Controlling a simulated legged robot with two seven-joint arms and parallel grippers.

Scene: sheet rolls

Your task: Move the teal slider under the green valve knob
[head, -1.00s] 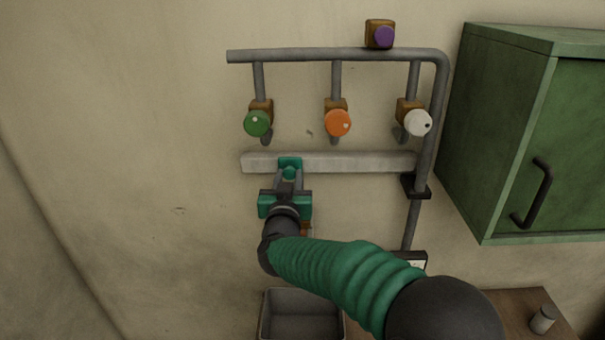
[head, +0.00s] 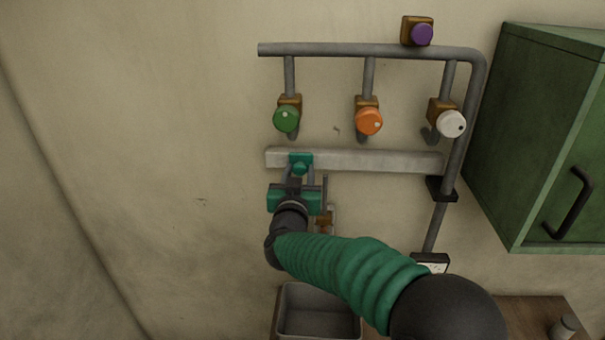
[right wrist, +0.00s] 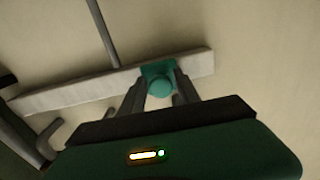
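The teal slider (head: 301,161) sits on the pale horizontal rail (head: 380,161), near its left end. It is below the green valve knob (head: 286,119) and slightly to its right in the head view. My right gripper (head: 299,171) is at the slider from below. In the right wrist view, its fingers (right wrist: 160,88) stand on either side of the slider's round teal knob (right wrist: 161,85), with what looks like a small gap at each side. The fingers look spread. My left gripper is not in view.
An orange knob (head: 369,121) and a white knob (head: 451,123) hang further right on the pipe frame. A purple knob (head: 422,34) is above. A green cabinet (head: 545,130) is at the right. A grey bin (head: 320,318) is below.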

